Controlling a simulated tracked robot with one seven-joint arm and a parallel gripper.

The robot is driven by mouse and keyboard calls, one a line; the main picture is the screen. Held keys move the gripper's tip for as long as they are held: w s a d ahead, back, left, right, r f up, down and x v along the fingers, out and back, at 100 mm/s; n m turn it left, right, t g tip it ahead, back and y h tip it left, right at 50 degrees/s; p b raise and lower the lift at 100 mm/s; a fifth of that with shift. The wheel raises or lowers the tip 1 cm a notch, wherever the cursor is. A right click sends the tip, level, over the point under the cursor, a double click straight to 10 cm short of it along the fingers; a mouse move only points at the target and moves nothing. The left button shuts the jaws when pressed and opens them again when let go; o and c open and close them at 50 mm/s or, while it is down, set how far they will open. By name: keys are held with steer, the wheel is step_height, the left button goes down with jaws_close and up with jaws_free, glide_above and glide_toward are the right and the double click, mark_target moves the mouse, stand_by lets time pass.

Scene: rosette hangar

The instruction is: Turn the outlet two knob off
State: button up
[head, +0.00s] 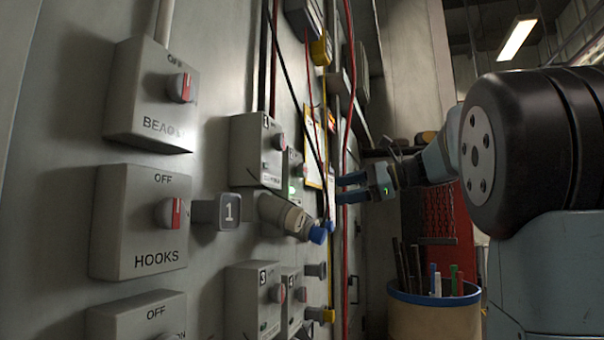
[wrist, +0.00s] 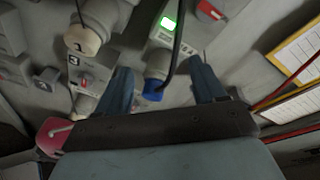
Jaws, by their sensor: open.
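The outlet two box (head: 293,178) is on the wall behind outlet one in the head view, with a lit green lamp and its knob (head: 298,170) seen edge-on. In the wrist view, the box with the green lamp (wrist: 169,23) is at top centre, and a red-marked knob (wrist: 209,10) sits at its upper right. A blue plug (wrist: 155,90) hangs below it. My gripper (head: 340,189) is open and empty, held off the wall to the right of the box. In the wrist view its fingers (wrist: 160,68) are spread to either side of the blue plug, and the knob lies beyond them.
Outlet one (head: 257,150) with a grey plug (head: 283,216), outlet three (head: 252,300) and outlet four (head: 291,300) crowd the wall. A hooks switch (head: 140,220) is at left. Black and red cables (head: 347,130) hang near my gripper. A bin of rods (head: 433,312) stands at lower right.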

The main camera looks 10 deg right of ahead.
steer(key=m+t+y, duration=0.1)
steer(key=y, duration=0.1)
glide_toward(306, 172)
steer(key=x, duration=0.9)
steer(key=shift+s, duration=0.1)
steer(key=shift+c, duration=0.4)
